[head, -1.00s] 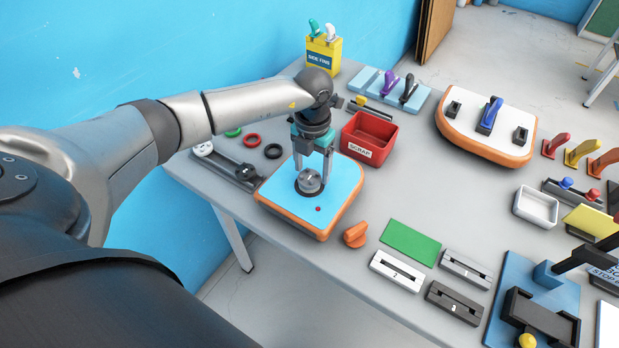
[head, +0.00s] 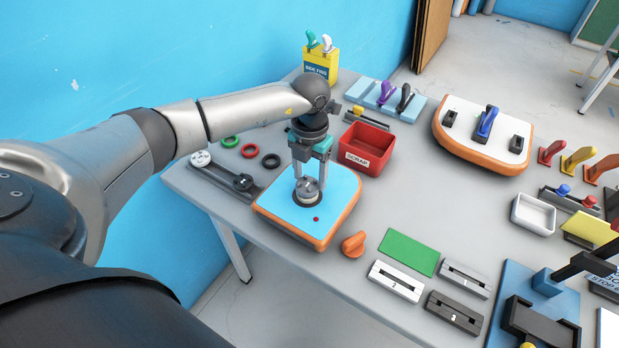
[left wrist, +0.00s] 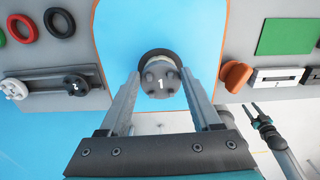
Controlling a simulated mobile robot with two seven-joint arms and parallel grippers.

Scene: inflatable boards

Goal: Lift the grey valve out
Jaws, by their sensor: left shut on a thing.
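The grey valve (head: 308,187) is a round knurled plug, marked 1 on its cap in the left wrist view (left wrist: 160,83). My left gripper (head: 309,180) points down and is shut on it, one finger on each side. The valve stands slightly raised over the dark ring of its seat in the blue-topped, orange-edged board (head: 280,205). I cannot tell if its lower end is clear of the seat. My right gripper (left wrist: 256,110) shows small at the right of the left wrist view, its fingers apart and empty; it is outside the head view.
A red scrap bin (head: 367,149) stands right behind the board. A dark rail with a valve marked 2 (head: 241,182) and several coloured rings lie to its left. An orange knob (head: 353,244) and a green pad (head: 408,252) lie to the right.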

